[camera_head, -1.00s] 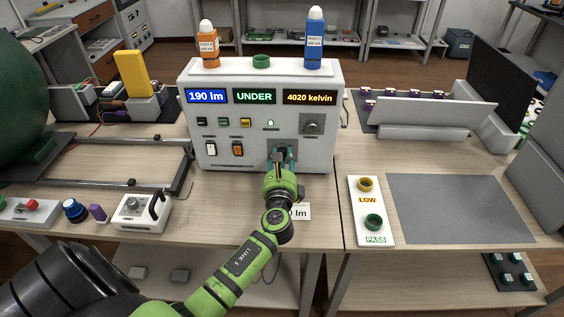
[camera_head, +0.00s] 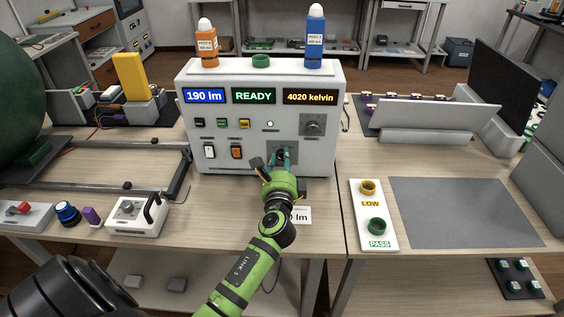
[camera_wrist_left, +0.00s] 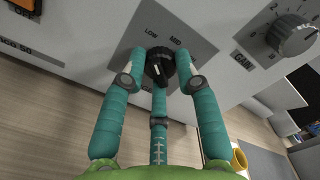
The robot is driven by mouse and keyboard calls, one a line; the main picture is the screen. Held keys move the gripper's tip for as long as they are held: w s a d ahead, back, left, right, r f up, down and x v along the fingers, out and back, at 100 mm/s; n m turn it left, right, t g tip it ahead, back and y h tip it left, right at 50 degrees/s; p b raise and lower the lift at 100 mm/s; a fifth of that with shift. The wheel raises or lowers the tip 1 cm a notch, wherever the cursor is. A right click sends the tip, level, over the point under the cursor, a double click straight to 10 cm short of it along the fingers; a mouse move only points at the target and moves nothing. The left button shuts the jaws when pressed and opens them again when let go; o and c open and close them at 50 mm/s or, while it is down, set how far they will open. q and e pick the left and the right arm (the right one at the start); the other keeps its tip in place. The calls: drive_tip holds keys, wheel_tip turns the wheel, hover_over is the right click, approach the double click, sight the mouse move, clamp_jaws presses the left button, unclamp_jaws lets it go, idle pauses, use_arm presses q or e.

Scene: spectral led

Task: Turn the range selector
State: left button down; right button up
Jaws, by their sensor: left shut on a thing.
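The range selector (camera_wrist_left: 158,68) is a black knob with a white pointer line on a grey plate at the lower right of the white instrument's front. LOW and MID labels show above it in the left wrist view. My left gripper (camera_head: 283,158) is shut on the selector, its teal fingers on either side of the knob; the wrist view shows the fingers (camera_wrist_left: 160,75) too. The knob is mostly hidden by the gripper in the head view. The instrument's displays (camera_head: 254,96) read 190 lm, READY and 4020 kelvin. My right gripper is not in view.
A second knob, marked GAIN (camera_wrist_left: 291,34), sits above right of the selector. Two rocker switches (camera_head: 237,151) are to its left. A white LOW/PASS plate (camera_head: 373,238) and a grey mat (camera_head: 465,212) lie on the right of the table. A white card lies under my wrist.

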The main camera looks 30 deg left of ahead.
use_arm(q)
drive_tip(key=shift+r, duration=0.1)
drive_tip(key=c, duration=0.9)
unclamp_jaws()
drive_tip(key=shift+s+d, duration=0.15)
drive_tip(key=shift+s, duration=0.1)
drive_tip(key=v, duration=1.1)
drive_tip(key=shift+s, duration=0.25)
